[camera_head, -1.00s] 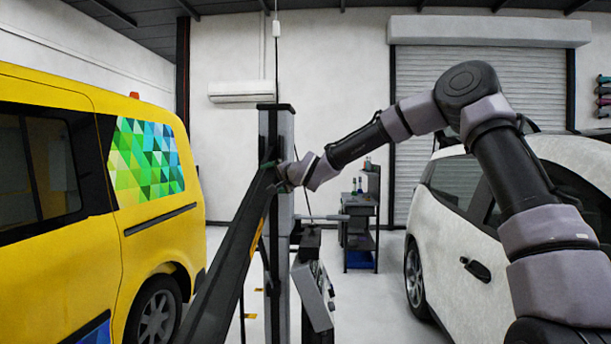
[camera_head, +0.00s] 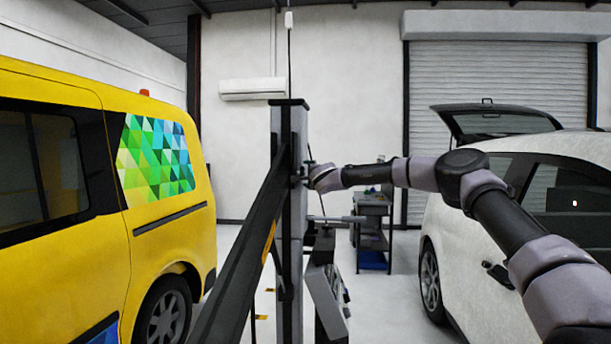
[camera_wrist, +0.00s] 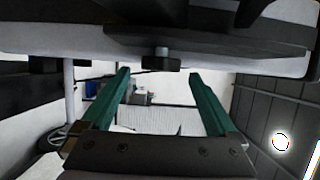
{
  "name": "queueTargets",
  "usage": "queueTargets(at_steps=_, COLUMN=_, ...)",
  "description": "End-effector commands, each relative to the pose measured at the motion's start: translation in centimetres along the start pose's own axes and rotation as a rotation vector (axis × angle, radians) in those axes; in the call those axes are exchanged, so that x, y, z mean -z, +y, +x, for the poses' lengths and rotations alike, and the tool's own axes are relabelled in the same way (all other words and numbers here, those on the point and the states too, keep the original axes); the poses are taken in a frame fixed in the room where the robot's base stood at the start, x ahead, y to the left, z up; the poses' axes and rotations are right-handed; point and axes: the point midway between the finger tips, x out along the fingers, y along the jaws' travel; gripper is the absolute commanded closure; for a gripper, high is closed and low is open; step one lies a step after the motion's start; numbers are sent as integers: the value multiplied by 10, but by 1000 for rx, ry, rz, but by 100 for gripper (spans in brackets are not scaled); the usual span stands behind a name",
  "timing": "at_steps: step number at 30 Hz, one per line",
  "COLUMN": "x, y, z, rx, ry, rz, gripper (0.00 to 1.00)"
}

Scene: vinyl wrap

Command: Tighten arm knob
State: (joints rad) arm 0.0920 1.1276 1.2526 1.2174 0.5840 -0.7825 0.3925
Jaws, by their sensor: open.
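In the wrist view a small dark knob (camera_wrist: 162,64) with a short grey stem hangs under a broad dark and pale plate-like part (camera_wrist: 215,42). My gripper (camera_wrist: 159,74) has two green fingers, spread apart with nothing between them. The knob appears between and just beyond the fingertips in the picture; I see no contact. In the head view my gripper (camera_head: 307,176) is at the right side of a tall grey and black post (camera_head: 291,220), near the upper part of a long dark slanted arm (camera_head: 238,255). The knob cannot be made out there.
A yellow van (camera_head: 70,220) stands close on the left and a white car (camera_head: 470,215) on the right. A tilted grey box (camera_head: 327,295) is low beside the post. A dark cart (camera_head: 372,235) stands behind. Open floor lies between the cart and the white car.

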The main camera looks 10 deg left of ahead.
Motion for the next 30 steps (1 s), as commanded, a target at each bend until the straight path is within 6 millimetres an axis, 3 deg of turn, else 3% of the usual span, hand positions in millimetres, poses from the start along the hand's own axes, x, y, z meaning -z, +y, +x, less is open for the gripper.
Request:
queueTargets(at_steps=7, x=0, y=0, z=23, rx=-1, ry=0, rz=2, gripper=6)
queueTargets(at_steps=17, x=0, y=0, z=26, rx=0, ry=-1, rz=-1, gripper=6)
queueTargets(at_steps=18, x=0, y=0, z=26, rx=0, ry=-1, rz=-1, gripper=10)
queueTargets(at_steps=19, x=0, y=0, z=26, rx=0, ry=-1, rz=-1, gripper=21)
queueTargets(at_steps=24, x=0, y=0, z=26, rx=0, ry=-1, rz=-1, gripper=86)
queueTargets(at_steps=25, x=0, y=0, z=26, rx=0, ry=-1, rz=-1, gripper=92)
queueTargets(at_steps=30, x=-3, y=1, z=26, rx=-19, ry=-5, rz=-1, gripper=91)
